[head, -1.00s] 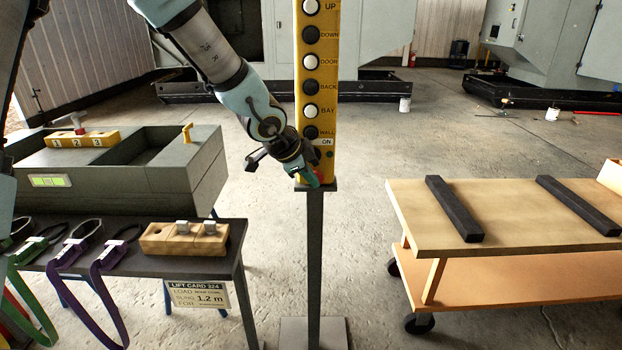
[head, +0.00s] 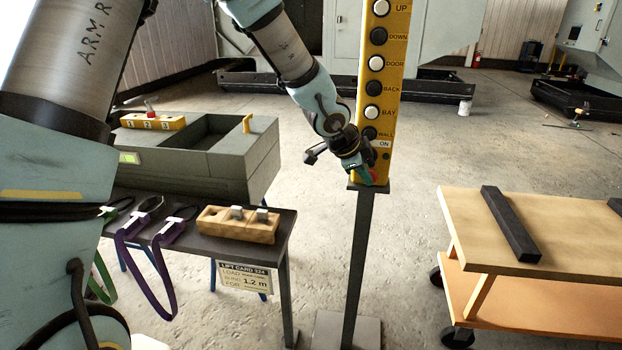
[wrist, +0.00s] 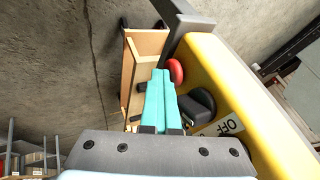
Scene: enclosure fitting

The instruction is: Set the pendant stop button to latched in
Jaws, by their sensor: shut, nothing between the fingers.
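The yellow pendant (head: 384,68) stands upright on a grey post, with a column of black and white buttons. Its red stop button (wrist: 176,71) shows in the wrist view near the pendant's lower end, beside a black selector knob (wrist: 199,103). My gripper (wrist: 160,73) is shut and empty, its teal fingertips close beside the red button. I cannot tell whether they touch it, or whether the button is in or out. In the head view my gripper (head: 368,179) is at the pendant's bottom end and covers most of the button.
A dark table (head: 283,222) at left holds slings and a wooden block (head: 238,228). A grey bin (head: 245,160) stands behind it. A wooden cart (head: 475,222) with black bars stands at right. Open floor lies between the post and the cart.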

